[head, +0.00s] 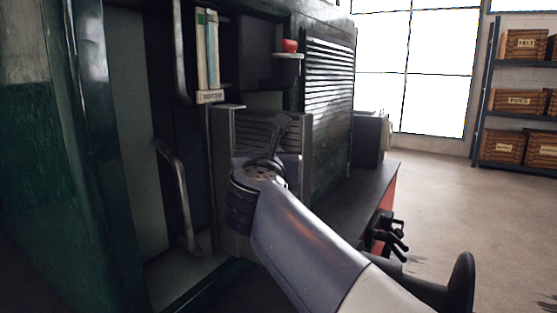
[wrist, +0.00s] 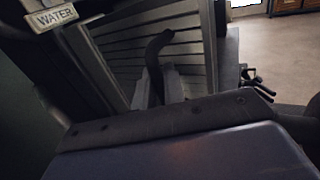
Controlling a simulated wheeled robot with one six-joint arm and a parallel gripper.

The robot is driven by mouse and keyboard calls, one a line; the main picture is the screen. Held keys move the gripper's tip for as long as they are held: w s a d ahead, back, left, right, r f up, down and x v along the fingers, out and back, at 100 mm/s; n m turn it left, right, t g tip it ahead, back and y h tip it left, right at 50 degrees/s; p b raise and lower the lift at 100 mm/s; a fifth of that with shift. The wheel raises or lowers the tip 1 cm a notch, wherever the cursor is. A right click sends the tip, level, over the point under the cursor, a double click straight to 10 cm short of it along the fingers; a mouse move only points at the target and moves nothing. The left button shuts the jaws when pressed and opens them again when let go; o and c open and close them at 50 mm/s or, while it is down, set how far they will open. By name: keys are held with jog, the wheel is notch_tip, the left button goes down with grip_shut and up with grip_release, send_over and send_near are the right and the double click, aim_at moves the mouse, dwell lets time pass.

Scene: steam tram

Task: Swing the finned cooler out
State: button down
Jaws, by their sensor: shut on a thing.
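The finned cooler (head: 253,128) is a dark panel of slanted fins between two grey uprights, in the middle of the head view. It also fills the upper middle of the wrist view (wrist: 112,48). A dark curved handle (wrist: 156,50) stands out from its face. My gripper (wrist: 159,86) is shut on this handle, with one finger on each side of it. In the head view my gripper (head: 276,150) is in front of the cooler, and my arm hides its lower part. I cannot tell how far the cooler stands out from the tram.
A sign reading WATER (wrist: 54,18) is left of the cooler, below upright gauge strips (head: 207,50). A curved grab rail (head: 180,190) is at the left. A red object (head: 290,46) sits on a small shelf above. A larger louvred panel (head: 330,105) is behind right. Open floor (head: 440,210) lies right.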

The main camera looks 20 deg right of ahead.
jog(key=shift+s+a+h, duration=0.15)
jog(key=shift+s+a, duration=0.25)
jog(key=shift+a, duration=0.45)
jog(key=shift+s+a+h, duration=0.15)
jog(key=shift+s+a, duration=0.2)
jog(key=shift+a, duration=0.45)
jog(key=c, duration=1.6)
grip_release()
jog(key=shift+s, duration=0.1)
jog(key=b+v, duration=0.2)
jog(key=v, duration=0.8)
jog(key=shift+s, duration=0.35)
jog(key=shift+w+r, duration=0.1)
